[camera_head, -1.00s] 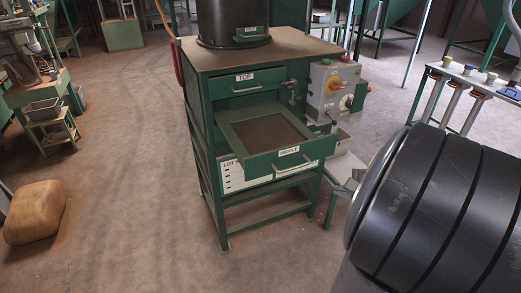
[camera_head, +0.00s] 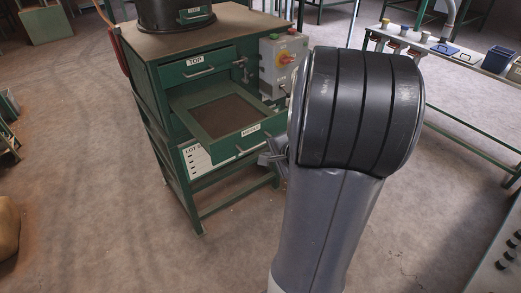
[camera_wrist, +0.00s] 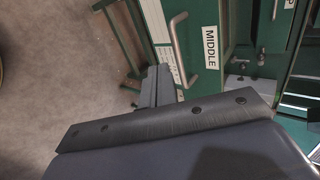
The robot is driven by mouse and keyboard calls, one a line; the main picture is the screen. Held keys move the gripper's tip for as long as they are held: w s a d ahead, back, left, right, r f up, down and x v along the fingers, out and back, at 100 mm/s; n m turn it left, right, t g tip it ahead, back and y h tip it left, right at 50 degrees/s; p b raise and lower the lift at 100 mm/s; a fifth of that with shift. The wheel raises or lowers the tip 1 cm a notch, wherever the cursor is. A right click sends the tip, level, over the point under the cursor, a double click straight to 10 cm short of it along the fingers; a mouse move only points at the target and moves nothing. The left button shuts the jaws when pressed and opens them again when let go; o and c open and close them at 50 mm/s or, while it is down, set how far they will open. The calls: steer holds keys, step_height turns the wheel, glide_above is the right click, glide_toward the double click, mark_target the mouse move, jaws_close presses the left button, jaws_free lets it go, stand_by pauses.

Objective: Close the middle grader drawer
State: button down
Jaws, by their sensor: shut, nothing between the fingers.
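The grader is a green cabinet with a top drawer (camera_head: 198,70) that is shut and a middle drawer (camera_head: 212,158) that is pulled out, showing a brown tray inside. The middle drawer's front carries a MIDDLE label and a bar handle (camera_head: 252,148). In the wrist view, the handle (camera_wrist: 178,45) and the label (camera_wrist: 210,46) are up close. My gripper (camera_head: 266,158) is shut and empty, just in front of the drawer front's right end. In the wrist view its fingers (camera_wrist: 160,72) point toward the drawer, beside the handle; I cannot tell whether they touch it.
A grey control box (camera_head: 282,62) with a red knob is on the cabinet's right side. A dark hopper (camera_head: 172,14) stands on top. A green-framed bench (camera_head: 455,65) with bins is at the right.

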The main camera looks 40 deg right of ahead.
steer(key=shift+w+f+p, duration=0.2)
steer(key=shift+w+p, duration=0.1)
steer(key=shift+w, duration=0.75)
steer(key=shift+w+f+p, duration=0.2)
steer(key=shift+w+p, duration=0.05)
steer(key=shift+w, duration=0.75)
